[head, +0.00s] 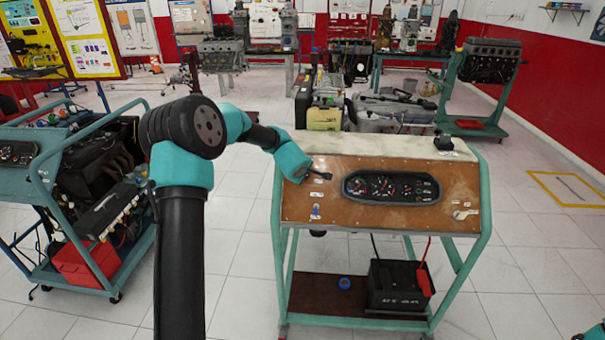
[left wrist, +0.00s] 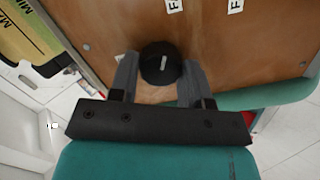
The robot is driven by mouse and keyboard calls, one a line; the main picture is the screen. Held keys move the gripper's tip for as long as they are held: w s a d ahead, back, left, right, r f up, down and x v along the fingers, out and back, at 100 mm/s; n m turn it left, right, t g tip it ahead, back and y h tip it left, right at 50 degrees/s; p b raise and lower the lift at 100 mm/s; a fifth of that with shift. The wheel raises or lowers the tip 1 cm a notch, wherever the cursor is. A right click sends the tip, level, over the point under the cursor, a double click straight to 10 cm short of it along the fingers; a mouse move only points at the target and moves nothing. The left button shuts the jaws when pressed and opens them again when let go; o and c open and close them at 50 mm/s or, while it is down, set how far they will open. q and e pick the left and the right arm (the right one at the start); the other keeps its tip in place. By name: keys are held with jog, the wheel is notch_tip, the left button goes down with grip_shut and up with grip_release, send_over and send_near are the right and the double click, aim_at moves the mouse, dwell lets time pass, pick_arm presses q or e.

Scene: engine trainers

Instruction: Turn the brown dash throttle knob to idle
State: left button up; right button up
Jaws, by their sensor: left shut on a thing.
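The brown dash panel (head: 400,222) stands on a teal frame, facing me. My left gripper (head: 322,175) reaches its upper left part. In the left wrist view the throttle knob (left wrist: 161,63) is a round, dark, nearly black knob with a short white mark on its face. My left gripper (left wrist: 158,80) has one finger on each side of this knob and is shut on it. In the head view the gripper hides the knob. White labels (left wrist: 236,5) sit on the panel near the knob. My right gripper is not in view.
A gauge cluster (head: 390,188) sits right of my left gripper, with a key switch (head: 462,214) farther right. A small blue-tipped switch (head: 316,210) is below the gripper. A battery (head: 395,285) stands on the lower shelf. Another engine trainer (head: 95,200) is at the left.

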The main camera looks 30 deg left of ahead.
pick_arm(q)
jog(key=n, duration=0.6)
jog(key=shift+n+t, duration=0.3)
jog(key=shift+n, duration=0.1)
jog(key=n, duration=0.3)
jog(key=shift+s+f+n+y, duration=0.1)
jog(key=shift+n+y, duration=0.2)
jog(key=shift+n, duration=0.1)
jog(key=n, duration=0.3)
jog(key=shift+d+n+t, duration=0.1)
jog(key=shift+n+t, duration=0.2)
jog(key=shift+n, duration=0.1)
jog(key=n+y, duration=0.1)
jog(key=n, duration=0.3)
jog(key=shift+f+n, duration=0.1)
jog(key=shift+n, duration=0.2)
jog(key=n, duration=0.4)
jog(key=shift+d+n+y, duration=0.15)
jog(key=shift+n+y, duration=0.15)
jog(key=shift+n, duration=0.1)
jog(key=o, duration=0.9)
